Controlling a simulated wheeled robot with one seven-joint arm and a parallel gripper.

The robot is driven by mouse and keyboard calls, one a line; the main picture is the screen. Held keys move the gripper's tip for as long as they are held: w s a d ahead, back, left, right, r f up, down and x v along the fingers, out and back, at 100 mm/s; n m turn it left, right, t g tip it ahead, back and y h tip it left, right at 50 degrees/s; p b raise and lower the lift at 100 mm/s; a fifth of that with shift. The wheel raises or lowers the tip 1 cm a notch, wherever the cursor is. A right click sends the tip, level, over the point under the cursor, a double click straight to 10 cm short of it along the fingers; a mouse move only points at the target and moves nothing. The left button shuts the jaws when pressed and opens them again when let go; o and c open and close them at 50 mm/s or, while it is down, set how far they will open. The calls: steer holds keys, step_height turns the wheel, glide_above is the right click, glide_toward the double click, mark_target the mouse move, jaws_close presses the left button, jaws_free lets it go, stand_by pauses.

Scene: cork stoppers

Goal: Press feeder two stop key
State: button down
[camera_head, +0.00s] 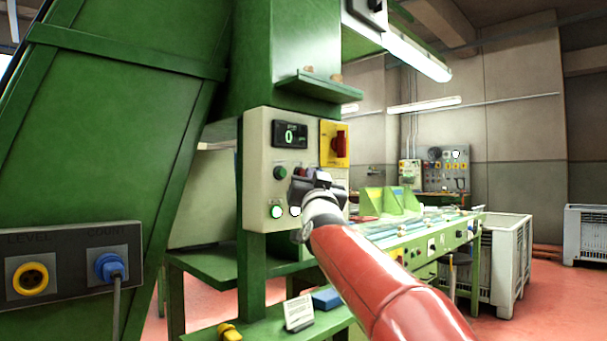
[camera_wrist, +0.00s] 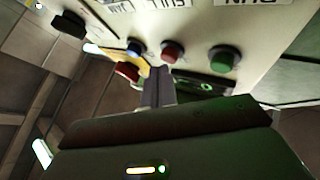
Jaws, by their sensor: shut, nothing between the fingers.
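A beige control panel (camera_head: 257,150) is fixed to the green machine, with a green button (camera_head: 280,172) and a red button (camera_head: 300,171) partly hidden behind my gripper (camera_head: 303,187). The wrist view shows the panel upside down, with the red button (camera_wrist: 172,52) between a blue button (camera_wrist: 134,47) and the green button (camera_wrist: 223,58). My gripper (camera_wrist: 160,77) is shut and empty, its fingertips pointing at the panel close to the red button. I cannot tell whether they touch it. No label naming feeder two is readable.
A red rotary handle (camera_head: 339,144) on a yellow plate and a display (camera_head: 290,135) reading 0 sit above the buttons. A black knob (camera_wrist: 68,24) is off to one side. A green shelf (camera_head: 308,85) juts out above the panel.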

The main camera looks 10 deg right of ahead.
steer(key=shift+w+a+p, duration=0.25)
steer(key=shift+w+p, duration=0.1)
stand_by(0.5)
steer(key=shift+d, duration=0.1)
steer(key=shift+s+d+b, duration=0.4)
steer(key=shift+s+b, duration=0.25)
steer(key=shift+b, duration=0.15)
steer(key=s+d+b, duration=0.1)
steer(key=s+b, duration=0.1)
steer(key=s+d+b, duration=0.2)
steer(key=b, duration=0.1)
stand_by(0.3)
stand_by(0.6)
